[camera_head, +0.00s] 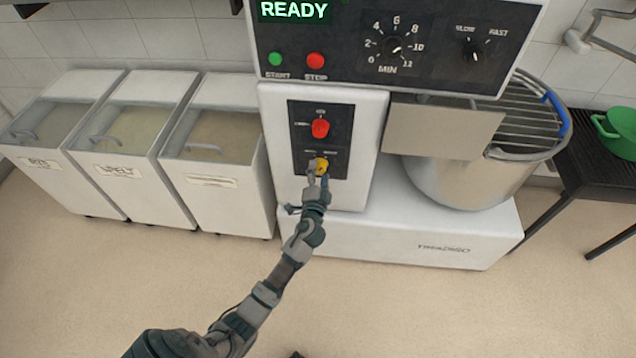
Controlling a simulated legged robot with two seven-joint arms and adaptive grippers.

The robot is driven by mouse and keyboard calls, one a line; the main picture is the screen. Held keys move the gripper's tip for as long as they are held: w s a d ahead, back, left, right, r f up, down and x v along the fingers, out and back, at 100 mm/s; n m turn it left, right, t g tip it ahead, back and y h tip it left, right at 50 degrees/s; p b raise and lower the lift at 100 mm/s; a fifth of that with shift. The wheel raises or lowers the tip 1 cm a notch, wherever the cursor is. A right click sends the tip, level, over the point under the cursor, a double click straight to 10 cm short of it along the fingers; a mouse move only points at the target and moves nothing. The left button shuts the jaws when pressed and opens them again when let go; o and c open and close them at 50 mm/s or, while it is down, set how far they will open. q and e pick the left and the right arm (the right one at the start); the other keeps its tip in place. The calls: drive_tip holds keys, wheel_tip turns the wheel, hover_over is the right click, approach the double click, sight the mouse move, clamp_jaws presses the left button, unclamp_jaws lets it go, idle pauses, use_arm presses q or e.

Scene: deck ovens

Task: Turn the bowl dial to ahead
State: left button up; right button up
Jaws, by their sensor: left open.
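A yellow dial (321,165) sits low on the dark panel (339,147) at the front of the mixer column; its small labels are too blurred to read. It is partly hidden by my left gripper. My left gripper (318,175) is open with its fingers at the yellow dial; I cannot tell whether they touch it. A red knob (320,128) is above it on the same panel. The mixing bowl (470,180) is to the right under a wire guard (520,115). My right gripper is not in view.
The upper panel has a READY display (293,11), a green start button (275,59), a red stop button (316,60), a timer dial (396,46) and a speed knob (473,50). Lidded bins (225,200) stand left. A green pot (620,133) is on a dark table at right. The floor in front is clear.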

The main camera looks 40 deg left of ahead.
use_arm(q)
drive_tip(key=v, duration=1.1)
drive_tip(key=shift+d+f, duration=0.1)
drive_tip(key=shift+d, duration=0.05)
